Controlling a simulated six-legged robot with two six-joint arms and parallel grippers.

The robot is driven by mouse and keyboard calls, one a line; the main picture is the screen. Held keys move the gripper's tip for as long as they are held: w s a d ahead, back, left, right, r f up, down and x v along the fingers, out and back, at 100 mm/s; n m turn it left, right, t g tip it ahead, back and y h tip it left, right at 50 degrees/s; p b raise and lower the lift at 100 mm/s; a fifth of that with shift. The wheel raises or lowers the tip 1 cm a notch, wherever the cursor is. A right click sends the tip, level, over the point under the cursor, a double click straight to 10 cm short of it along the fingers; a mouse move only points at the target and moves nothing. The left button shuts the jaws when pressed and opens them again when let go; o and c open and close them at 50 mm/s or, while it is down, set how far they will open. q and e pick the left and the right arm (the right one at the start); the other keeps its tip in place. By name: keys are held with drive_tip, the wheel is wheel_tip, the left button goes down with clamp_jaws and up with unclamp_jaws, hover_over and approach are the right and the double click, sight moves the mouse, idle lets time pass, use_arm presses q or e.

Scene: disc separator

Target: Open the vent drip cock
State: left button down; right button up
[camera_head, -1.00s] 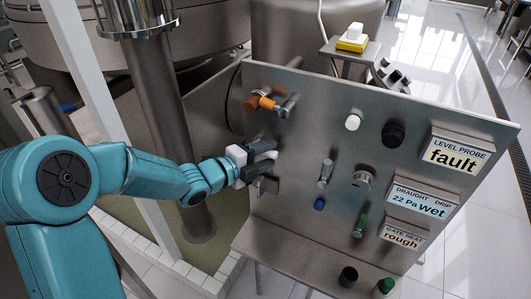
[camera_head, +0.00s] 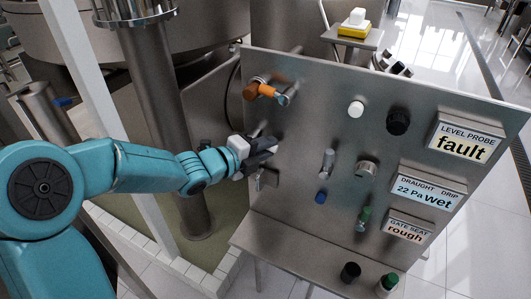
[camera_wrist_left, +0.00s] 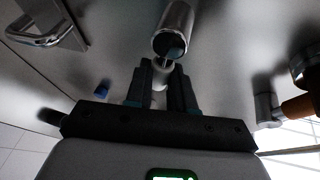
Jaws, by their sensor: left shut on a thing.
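My left gripper (camera_head: 270,146) reaches in from the left to the upright steel panel (camera_head: 330,105), its dark fingers close together. In the left wrist view the gripper (camera_wrist_left: 161,82) is shut on a small pale piece (camera_wrist_left: 160,74), which I take to be the vent drip cock. A round steel tube end (camera_wrist_left: 172,32) stands just beyond the fingertips. The fingers hide most of the held part, so its angle cannot be told. The draught and drip display (camera_head: 425,192) reads "22 Pa" and "wet". My right gripper is not in view.
An orange-handled fitting (camera_head: 262,91) sits above my gripper. A steel lever (camera_head: 328,162), a blue knob (camera_head: 321,197) and a green-tipped handle (camera_head: 364,218) stand out to the right. Below is a steel ledge (camera_head: 290,250). The probe display (camera_head: 464,143) reads "fault".

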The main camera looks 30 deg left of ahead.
use_arm(q)
drive_tip(key=shift+a+f+m+g+y+b, duration=0.2)
drive_tip(key=shift+a+f+m+y+b, duration=0.2)
drive_tip(key=shift+f+m+y+b, duration=1.15)
drive_tip(key=shift+a+r+m+g+y+b, duration=0.3)
drive_tip(key=shift+m+b, duration=0.6)
drive_tip(key=shift+b, duration=1.6)
drive_tip(key=shift+a+f+m+g+y+b, duration=0.1)
drive_tip(key=shift+a+f+m+y+b, duration=0.35)
drive_tip(key=shift+f+m+y+b, duration=1.1)
drive_tip(key=shift+a+r+m+y+b, duration=0.7)
drive_tip(key=shift+a+m+b, duration=0.25)
drive_tip(key=shift+m+b, duration=0.7)
drive_tip(key=shift+n, duration=0.25)
drive_tip(key=c, duration=1)
unclamp_jaws()
drive_tip(key=shift+r, duration=0.1)
